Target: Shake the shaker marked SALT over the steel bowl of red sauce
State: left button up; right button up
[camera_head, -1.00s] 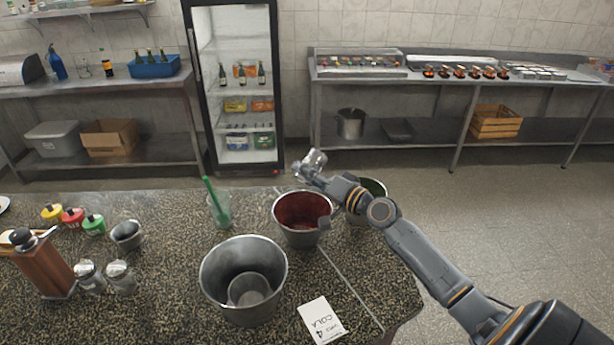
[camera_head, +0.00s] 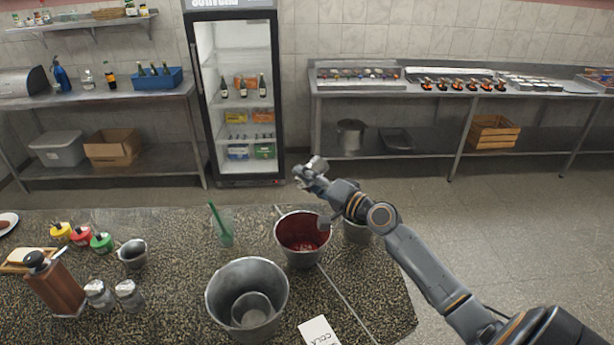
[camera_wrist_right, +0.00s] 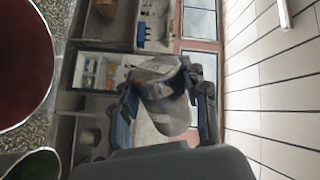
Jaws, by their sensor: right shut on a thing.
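My right gripper (camera_head: 312,174) is shut on a small clear shaker with a metal part (camera_head: 318,163). It is held in the air above and just beyond the steel bowl of red sauce (camera_head: 284,240). In the right wrist view the shaker (camera_wrist_right: 166,105) sits tilted between the two fingers of the gripper (camera_wrist_right: 165,98). No marking on it can be read. The bowl of red sauce (camera_wrist_right: 22,55) shows at the left edge of that view. The gripper's forearm covers part of the bowl's right rim in the head view. My left gripper is not in view.
Two more shakers (camera_head: 112,294) stand by a wooden pepper mill (camera_head: 54,287). A large steel bucket (camera_head: 217,295) is in front, a green-straw glass (camera_head: 224,232) left of the bowl. Another steel container (camera_head: 357,233) stands right, partly under my arm.

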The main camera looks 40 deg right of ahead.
jog(key=m, duration=0.1)
jog(key=r+m+p, duration=0.1)
jog(key=m, duration=0.1)
jog(key=shift+m+p, duration=0.3)
jog(key=shift+a+f+m, duration=0.1)
jog(key=shift+m, duration=0.2)
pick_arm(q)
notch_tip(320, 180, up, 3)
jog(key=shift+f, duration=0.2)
pick_arm(e)
jog(key=shift+f, duration=0.1)
jog(key=shift+m, duration=0.9)
jog(key=shift+r+m, duration=0.2)
jog(key=shift+m, duration=1)
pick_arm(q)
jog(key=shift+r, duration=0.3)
pick_arm(e)
jog(key=shift+r+m, duration=0.1)
jog(key=shift+m, duration=1.2)
